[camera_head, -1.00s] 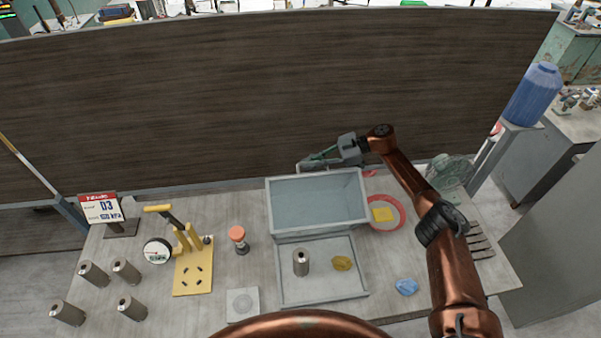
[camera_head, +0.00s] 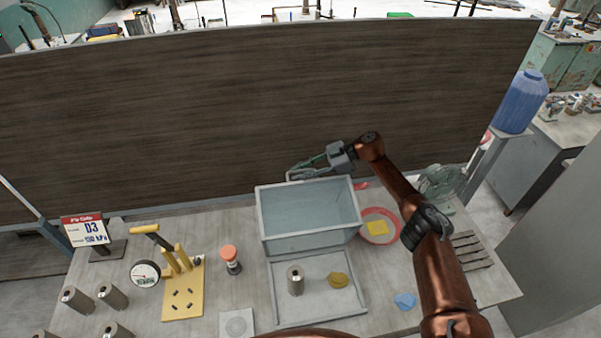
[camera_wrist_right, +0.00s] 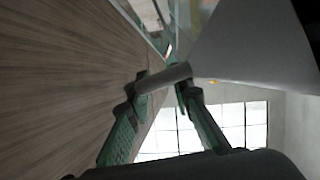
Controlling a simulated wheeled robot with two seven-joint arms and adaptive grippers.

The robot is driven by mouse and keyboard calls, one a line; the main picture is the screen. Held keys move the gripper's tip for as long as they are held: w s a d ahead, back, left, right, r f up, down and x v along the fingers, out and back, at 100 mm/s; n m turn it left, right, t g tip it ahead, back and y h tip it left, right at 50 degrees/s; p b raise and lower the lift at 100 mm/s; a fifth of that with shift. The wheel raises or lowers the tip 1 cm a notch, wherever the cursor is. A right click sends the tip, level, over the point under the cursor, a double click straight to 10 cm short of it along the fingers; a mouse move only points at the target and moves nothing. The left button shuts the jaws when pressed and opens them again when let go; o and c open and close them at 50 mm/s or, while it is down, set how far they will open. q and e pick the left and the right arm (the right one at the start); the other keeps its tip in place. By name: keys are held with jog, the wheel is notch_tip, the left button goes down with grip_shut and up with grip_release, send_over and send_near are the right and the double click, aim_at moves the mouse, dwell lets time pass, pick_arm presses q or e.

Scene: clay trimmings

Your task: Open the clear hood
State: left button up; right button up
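The clear hood (camera_head: 310,218) is a grey-framed box with see-through walls. It stands raised at the back of its shallow base tray (camera_head: 275,312), whose front part is uncovered. A metal cylinder (camera_head: 296,281) and a yellow lump (camera_head: 338,280) are in the tray. My right gripper (camera_head: 296,176) is behind the hood's far upper edge, close to it. In the right wrist view its green fingers (camera_wrist_right: 162,88) are apart, with a grey bar (camera_wrist_right: 165,78) crossing between them; whether they clamp it is unclear. My left gripper is out of view.
A dark wooden partition (camera_head: 240,110) rises close behind my right gripper. Left of the hood are an orange-capped bottle (camera_head: 231,260), a yellow press (camera_head: 183,290) and several metal cylinders. A red-rimmed dish (camera_head: 392,237), fan (camera_head: 440,182) and blue lump (camera_head: 405,301) are on the right.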

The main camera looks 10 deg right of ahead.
jog(key=shift+o, duration=0.6)
jog(key=v, duration=1.2)
